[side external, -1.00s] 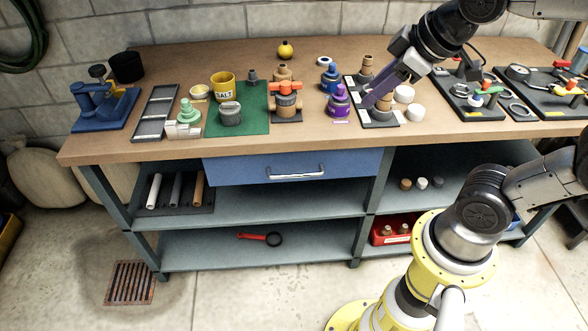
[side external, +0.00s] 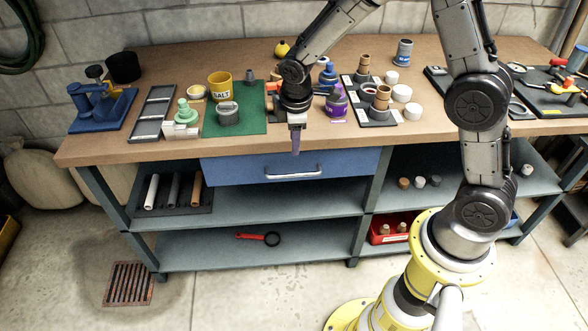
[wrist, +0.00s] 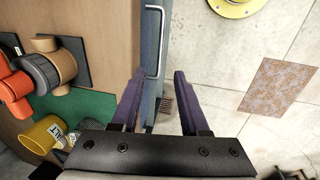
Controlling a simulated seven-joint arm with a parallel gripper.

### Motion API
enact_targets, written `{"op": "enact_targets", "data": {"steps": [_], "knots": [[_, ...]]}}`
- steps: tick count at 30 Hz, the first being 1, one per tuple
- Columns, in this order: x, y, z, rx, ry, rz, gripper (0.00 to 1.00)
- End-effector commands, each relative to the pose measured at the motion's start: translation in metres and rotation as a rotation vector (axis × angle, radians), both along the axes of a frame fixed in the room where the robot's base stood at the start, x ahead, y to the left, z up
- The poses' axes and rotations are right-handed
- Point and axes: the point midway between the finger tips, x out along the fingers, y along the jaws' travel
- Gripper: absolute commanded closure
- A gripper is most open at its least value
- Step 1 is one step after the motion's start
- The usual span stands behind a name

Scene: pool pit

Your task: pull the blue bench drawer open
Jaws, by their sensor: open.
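The blue bench drawer (side external: 232,171) sits under the worktop, its front about flush with the bench edge, so it looks closed. Its silver bar handle (side external: 292,175) runs across the front. My gripper (side external: 295,153) points down at the bench's front edge, with its purple fingertips above the handle and apart from it. In the wrist view my gripper (wrist: 155,73) is open and empty, one finger on each side of the drawer-front line. The handle (wrist: 157,40) shows beyond the fingertips there.
The worktop (side external: 140,130) carries a yellow salt cup (side external: 220,84), a green mat (side external: 253,122), orange and purple fittings and several other parts close behind my gripper. Shelves (side external: 300,201) lie below the drawer. The floor in front is clear around a rusty drain grate (side external: 129,284).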

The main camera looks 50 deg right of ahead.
Motion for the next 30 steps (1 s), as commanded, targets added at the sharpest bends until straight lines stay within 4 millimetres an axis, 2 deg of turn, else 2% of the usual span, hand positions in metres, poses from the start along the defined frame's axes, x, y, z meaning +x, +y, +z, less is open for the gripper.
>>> {"op": "enact_targets", "data": {"steps": [5, 15, 21, 30], "knots": [[0.001, -0.002, -0.019, -0.001, 0.007, 0.001, 0.55], [0.009, -0.011, -0.084, 0.000, 0.007, 0.000, 0.55], [0.014, -0.015, -0.115, -0.001, 0.004, -0.001, 0.55], [0.017, -0.018, -0.133, 0.000, 0.000, 0.000, 0.55]]}}
